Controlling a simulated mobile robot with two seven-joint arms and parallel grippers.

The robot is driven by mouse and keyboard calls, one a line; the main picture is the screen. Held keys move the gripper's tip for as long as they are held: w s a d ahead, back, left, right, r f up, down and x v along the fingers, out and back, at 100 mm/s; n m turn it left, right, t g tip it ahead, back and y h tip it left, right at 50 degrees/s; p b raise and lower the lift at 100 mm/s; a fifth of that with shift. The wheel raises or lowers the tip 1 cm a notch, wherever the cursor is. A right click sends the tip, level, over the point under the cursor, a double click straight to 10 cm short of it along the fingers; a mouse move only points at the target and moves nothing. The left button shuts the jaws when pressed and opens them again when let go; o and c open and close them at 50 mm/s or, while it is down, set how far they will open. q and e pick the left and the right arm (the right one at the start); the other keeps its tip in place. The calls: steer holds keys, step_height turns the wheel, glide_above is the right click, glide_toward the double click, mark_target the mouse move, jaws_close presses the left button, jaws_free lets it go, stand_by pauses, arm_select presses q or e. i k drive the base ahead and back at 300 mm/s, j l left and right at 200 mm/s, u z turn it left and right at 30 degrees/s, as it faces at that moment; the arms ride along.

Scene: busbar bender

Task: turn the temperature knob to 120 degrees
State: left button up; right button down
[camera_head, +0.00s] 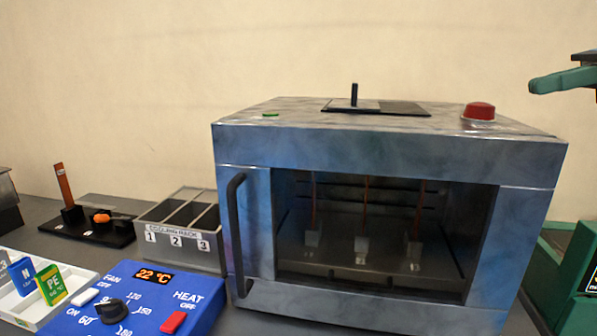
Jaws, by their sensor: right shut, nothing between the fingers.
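The black temperature knob (112,311) sits on the blue control panel (205,290) at the lower left. Numbers including 60, 120, 150 and 180 surround it; its exact pointing direction is too small to tell. The panel's display (154,276) reads 22 °C. My left gripper is not in view.
A metal oven (390,140) with a red button (479,111) stands right of the panel. The cooling rack (180,253) is behind the panel. A white fan switch (83,298) and red heat switch (173,322) flank the knob. Green equipment (565,255) stands at the right.

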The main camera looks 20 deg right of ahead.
mark_target(113, 311)
steer(key=k, duration=0.9)
